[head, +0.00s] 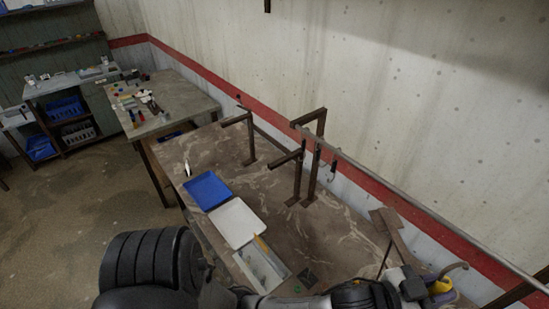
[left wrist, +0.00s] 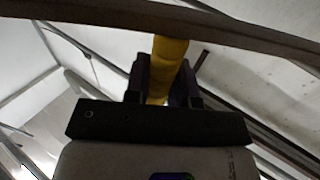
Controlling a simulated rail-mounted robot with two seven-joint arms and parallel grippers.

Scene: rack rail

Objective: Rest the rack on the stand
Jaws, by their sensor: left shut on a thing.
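The rack appears as a long thin grey bar (head: 430,212) with hanging hooks, running from the stand down to the lower right. The stand is a set of dark brown metal posts and arms (head: 312,160) on the worktable. The bar's far end is close to the stand's upper arms; I cannot tell whether it touches. My left gripper (head: 428,288) is at the lower right, by a yellow piece (head: 441,286). In the left wrist view the left gripper (left wrist: 165,78) is shut on a yellow handle (left wrist: 168,50), below a brown bar (left wrist: 190,22). The handle's attachment is unclear. My right gripper is out of view.
The worktable (head: 215,148) holds a blue tray (head: 207,190), a white tray (head: 237,222) and a grey bin (head: 262,268). A brown bracket (head: 390,226) stands at the right. The wall (head: 370,80) is close behind. A second table (head: 165,104) is at the left.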

